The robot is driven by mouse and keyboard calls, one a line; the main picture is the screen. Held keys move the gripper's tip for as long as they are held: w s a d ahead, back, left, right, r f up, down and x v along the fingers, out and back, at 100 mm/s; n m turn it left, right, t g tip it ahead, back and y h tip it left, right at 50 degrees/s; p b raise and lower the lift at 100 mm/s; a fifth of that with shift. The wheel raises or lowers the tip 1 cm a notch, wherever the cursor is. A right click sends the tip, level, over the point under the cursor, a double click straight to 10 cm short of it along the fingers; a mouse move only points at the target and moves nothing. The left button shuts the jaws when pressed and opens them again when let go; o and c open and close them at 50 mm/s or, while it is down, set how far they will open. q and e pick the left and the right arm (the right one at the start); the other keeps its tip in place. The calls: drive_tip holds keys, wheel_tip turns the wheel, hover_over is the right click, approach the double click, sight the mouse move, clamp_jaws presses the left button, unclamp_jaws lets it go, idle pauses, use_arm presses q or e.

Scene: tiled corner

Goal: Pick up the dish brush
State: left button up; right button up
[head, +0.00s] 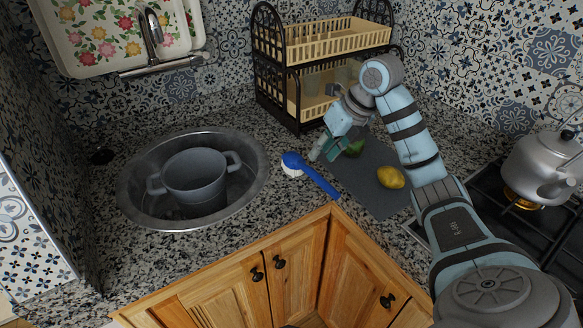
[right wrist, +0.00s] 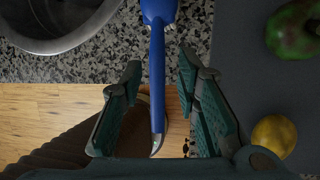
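The dish brush (head: 311,174) has a blue handle and white bristles. It lies on the granite counter between the sink and a dark mat, its handle end near the front edge. In the right wrist view the blue brush (right wrist: 157,62) runs down between the two fingers, its head cut off at the top. My right gripper (head: 324,152) hangs above the counter near the brush. In the right wrist view the right gripper (right wrist: 158,85) is open, its teal fingers on either side of the handle with gaps. My left gripper is not in view.
A steel sink (head: 256,186) holds a grey pot (head: 194,172) at the left. A dark mat (head: 377,165) carries a yellow lemon (head: 391,177) and a green fruit (head: 354,148). A two-tier rack (head: 318,46) stands behind; a kettle (head: 541,165) sits on the stove at right.

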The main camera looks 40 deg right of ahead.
sight(310, 168)
drive_tip(key=x, duration=0.9)
drive_tip(key=shift+a+f+b, duration=0.1)
drive_tip(key=shift+a+b, duration=0.05)
drive_tip(key=shift+b, duration=0.2)
clamp_jaws()
